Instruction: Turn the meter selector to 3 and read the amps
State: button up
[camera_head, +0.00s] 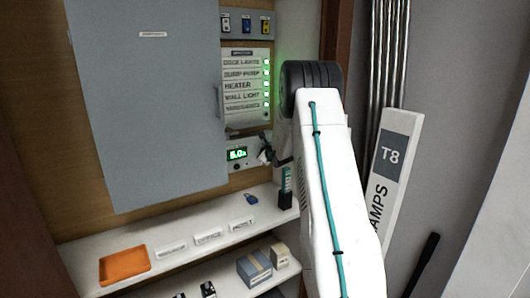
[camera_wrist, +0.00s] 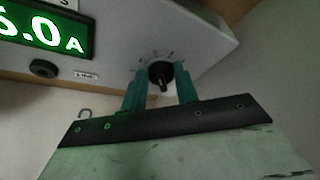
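The meter (camera_head: 244,153) is a pale box below the cabinet panel, with a lit green display (camera_head: 237,154). In the head view it appears to read 5.0 A, but the first digit is small. In the wrist view the display (camera_wrist: 45,30) ends in ".0A", its first digit cut by the edge. The black selector knob (camera_wrist: 160,73) sits on the meter face with small marks around its top; their numbers are unreadable. My gripper (camera_wrist: 161,84) has its two green fingers on either side of the knob, open with narrow gaps. In the head view my arm largely hides the knob.
Below is a white shelf (camera_head: 190,222) with an orange tray (camera_head: 124,265), label cards and a blue padlock (camera_head: 251,199).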

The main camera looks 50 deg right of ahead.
jog(key=shift+d+m, duration=0.1)
jog(key=shift+m, duration=0.2)
jog(key=shift+s+d+r+m+y, duration=0.1)
jog(key=shift+d+m+y, duration=0.15)
jog(key=shift+m+y, duration=0.8)
jog(key=shift+s+d+m+y, duration=0.1)
jog(key=shift+d+m+y, duration=0.1)
jog(key=shift+m+y, duration=0.85)
jog(key=shift+m+h, duration=0.3)
jog(key=shift+m, duration=0.1)
jog(key=o, duration=1)
jog(key=shift+c, duration=0.2)
jog(key=shift+r, duration=0.1)
